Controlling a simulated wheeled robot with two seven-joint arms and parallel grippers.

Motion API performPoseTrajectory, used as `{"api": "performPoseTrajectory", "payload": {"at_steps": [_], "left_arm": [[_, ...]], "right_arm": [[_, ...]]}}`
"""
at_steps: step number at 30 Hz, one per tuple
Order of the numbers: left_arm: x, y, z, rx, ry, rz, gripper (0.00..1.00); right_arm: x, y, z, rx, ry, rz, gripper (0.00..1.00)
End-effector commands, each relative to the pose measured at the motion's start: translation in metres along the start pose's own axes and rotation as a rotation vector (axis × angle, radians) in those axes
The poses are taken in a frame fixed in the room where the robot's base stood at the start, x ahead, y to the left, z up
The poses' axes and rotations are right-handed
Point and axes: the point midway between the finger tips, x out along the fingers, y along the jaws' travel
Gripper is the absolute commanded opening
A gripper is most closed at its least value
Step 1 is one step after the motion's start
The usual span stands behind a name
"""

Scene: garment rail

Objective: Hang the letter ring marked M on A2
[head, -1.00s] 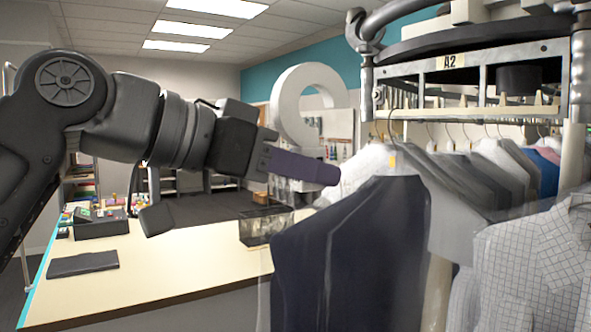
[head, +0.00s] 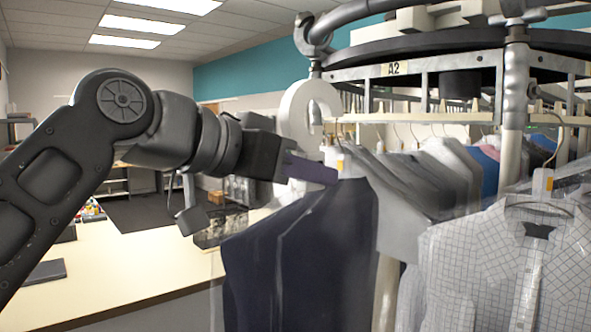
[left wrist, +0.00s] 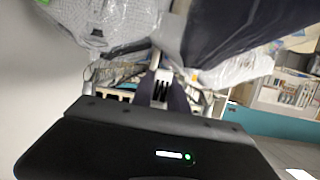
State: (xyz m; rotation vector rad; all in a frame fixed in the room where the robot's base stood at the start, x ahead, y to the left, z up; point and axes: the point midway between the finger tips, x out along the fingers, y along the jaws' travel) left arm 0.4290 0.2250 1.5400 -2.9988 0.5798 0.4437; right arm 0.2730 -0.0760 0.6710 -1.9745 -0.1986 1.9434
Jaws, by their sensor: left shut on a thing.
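My left gripper (head: 312,172) is shut on the white letter ring (head: 293,112), which stands up above the fingers. The ring has a gap at its lower right; I cannot read a letter on it. In the left wrist view the gripper fingers (left wrist: 163,92) show close together with a pale piece between them. The A2 label (head: 393,69) is on the grey rail frame, up and to the right of the ring. In the picture the ring is left of the hung garments and just below the frame's left end; I cannot tell whether it touches anything. My right gripper is out of view.
A dark jacket in clear plastic (head: 300,255) hangs just below my left gripper. Several garments on hangers fill the rail to the right, with a checked shirt (head: 490,265) in front. A pale counter (head: 130,265) is at the lower left.

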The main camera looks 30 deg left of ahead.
Motion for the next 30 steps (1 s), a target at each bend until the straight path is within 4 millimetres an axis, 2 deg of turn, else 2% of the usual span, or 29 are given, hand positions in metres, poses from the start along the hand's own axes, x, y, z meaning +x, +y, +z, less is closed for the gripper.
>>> {"api": "performPoseTrajectory", "payload": {"at_steps": [30], "left_arm": [[0.083, 0.000, -0.026, 0.000, -0.001, 0.001, 0.00]], "right_arm": [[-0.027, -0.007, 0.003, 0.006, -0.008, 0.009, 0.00]]}}
